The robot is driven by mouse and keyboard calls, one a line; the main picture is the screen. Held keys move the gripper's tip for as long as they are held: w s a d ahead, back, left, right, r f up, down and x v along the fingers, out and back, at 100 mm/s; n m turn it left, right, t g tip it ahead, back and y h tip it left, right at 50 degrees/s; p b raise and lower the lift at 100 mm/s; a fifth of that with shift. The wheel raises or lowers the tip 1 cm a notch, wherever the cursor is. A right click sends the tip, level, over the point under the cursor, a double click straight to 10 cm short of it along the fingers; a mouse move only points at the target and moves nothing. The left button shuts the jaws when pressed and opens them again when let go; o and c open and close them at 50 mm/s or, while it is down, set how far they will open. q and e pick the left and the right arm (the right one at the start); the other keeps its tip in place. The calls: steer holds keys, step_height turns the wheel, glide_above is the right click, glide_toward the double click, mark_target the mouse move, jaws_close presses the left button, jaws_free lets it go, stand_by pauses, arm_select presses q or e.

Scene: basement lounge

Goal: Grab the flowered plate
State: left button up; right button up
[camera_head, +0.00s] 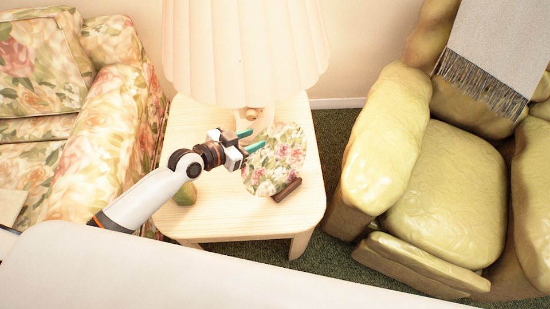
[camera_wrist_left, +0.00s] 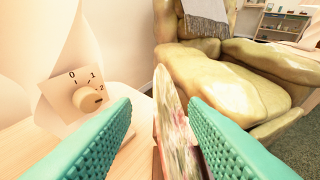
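The flowered plate (camera_head: 275,160), round with pink flowers and green leaves, stands tilted on a small dark brown stand (camera_head: 287,190) on the wooden side table (camera_head: 230,222). My left gripper (camera_head: 250,140) is open at the plate's left edge. In the left wrist view the plate (camera_wrist_left: 172,115) shows nearly edge-on between the spread teal fingers (camera_wrist_left: 160,110), closer to the right finger, which hides part of it. A clear gap separates it from the left finger. I cannot tell whether the right finger touches it. My right gripper is not in view.
A lamp with a large pleated shade (camera_head: 245,55) stands behind the plate; its base has a dial (camera_wrist_left: 88,97). A green rounded object (camera_head: 185,194) sits under my left arm. A floral sofa (camera_head: 105,125) is at left, a yellow-green armchair (camera_head: 445,195) at right.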

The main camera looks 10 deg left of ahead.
mark_target(262, 137)
arm_select(q)
steer(key=x, duration=0.4)
steer(key=shift+w+d+f, duration=0.15)
steer(key=shift+d+f, duration=0.15)
steer(key=shift+d, duration=0.05)
jaws_close()
steer(key=shift+r, duration=0.1)
